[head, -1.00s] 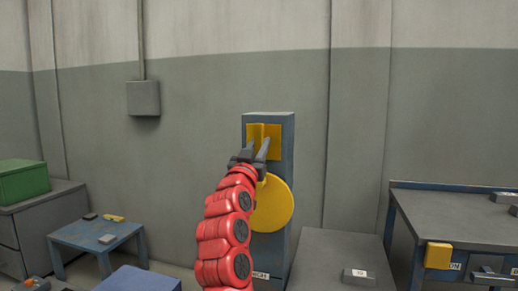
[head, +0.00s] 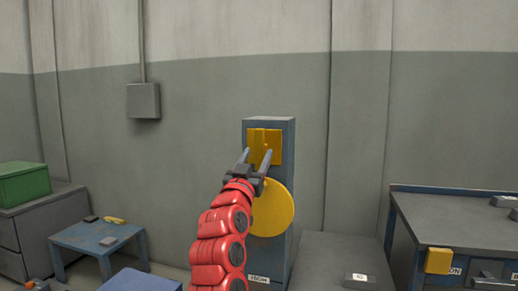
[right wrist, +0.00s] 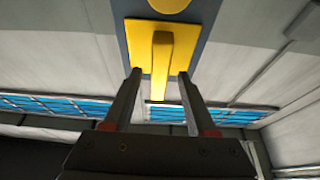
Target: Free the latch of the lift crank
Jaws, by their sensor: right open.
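A blue-grey column (head: 285,185) stands against the wall with a yellow plate (head: 275,145) near its top and a yellow disc (head: 275,210) below. A raised yellow latch bar (head: 257,137) is on the plate. In the right wrist view the latch bar (right wrist: 161,62) sticks out from the plate (right wrist: 185,35), between my fingers. My right gripper (head: 256,154) is open in front of the plate's lower part; in the wrist view its fingers (right wrist: 160,76) lie either side of the bar, with gaps visible. I cannot tell how deep they reach. My left gripper is not in view.
A small blue table (head: 85,237) with small items is at left, beside a grey cabinet bearing a green box (head: 22,183). A grey surface (head: 335,250) is right of the column, and a workbench (head: 450,220) farther right. The wall around the column is clear.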

